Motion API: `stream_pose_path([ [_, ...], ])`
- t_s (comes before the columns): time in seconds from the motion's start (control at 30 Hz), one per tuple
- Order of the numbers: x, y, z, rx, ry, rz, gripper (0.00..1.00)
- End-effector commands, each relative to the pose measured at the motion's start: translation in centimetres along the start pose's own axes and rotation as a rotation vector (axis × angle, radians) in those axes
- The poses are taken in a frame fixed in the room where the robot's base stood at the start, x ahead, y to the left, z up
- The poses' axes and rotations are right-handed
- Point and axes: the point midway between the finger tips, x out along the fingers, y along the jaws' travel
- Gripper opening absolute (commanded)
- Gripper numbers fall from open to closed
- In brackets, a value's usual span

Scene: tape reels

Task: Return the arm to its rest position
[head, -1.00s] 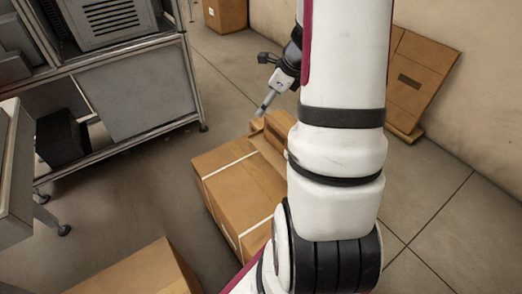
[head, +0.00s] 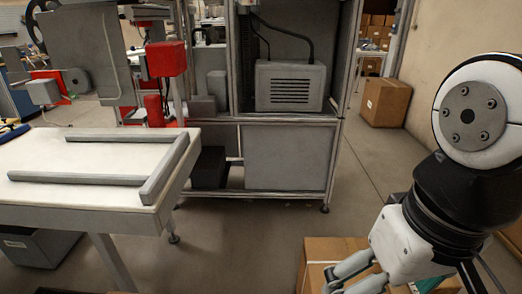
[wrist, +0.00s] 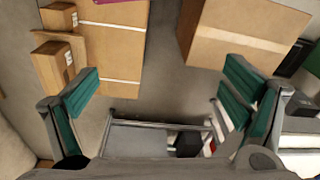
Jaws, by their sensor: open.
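My gripper (head: 392,284) is at the bottom right of the head view, partly cut off by the lower edge. My white and black arm is folded close at the right of that view. In the wrist view my gripper (wrist: 162,76) has its two teal-padded fingers spread wide apart. It is open, with nothing held between the fingers. Floor and boxes show beyond the fingertips.
A taped cardboard box (head: 318,258) stands on the floor near my gripper; several boxes (wrist: 245,32) show in the wrist view. A white-topped table (head: 85,165) is at left, a metal cabinet (head: 290,157) behind. Floor between them is clear.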

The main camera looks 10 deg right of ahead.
Motion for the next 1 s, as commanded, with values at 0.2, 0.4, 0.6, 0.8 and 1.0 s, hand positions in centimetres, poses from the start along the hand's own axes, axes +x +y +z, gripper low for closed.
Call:
stream_pose_path([
  [0.2,0.0,0.3,0.8,-0.064,0.002,0.026,0.93],
  [0.4,0.0,0.3,0.8,-0.060,0.002,0.024,0.93],
  [0.6,-0.1,0.3,0.8,-0.059,0.003,0.024,0.93],
  [0.8,-0.8,0.3,0.8,-0.058,0.008,0.023,0.93],
  [1.0,-3.7,0.2,0.2,-0.061,0.051,0.022,0.93],
])
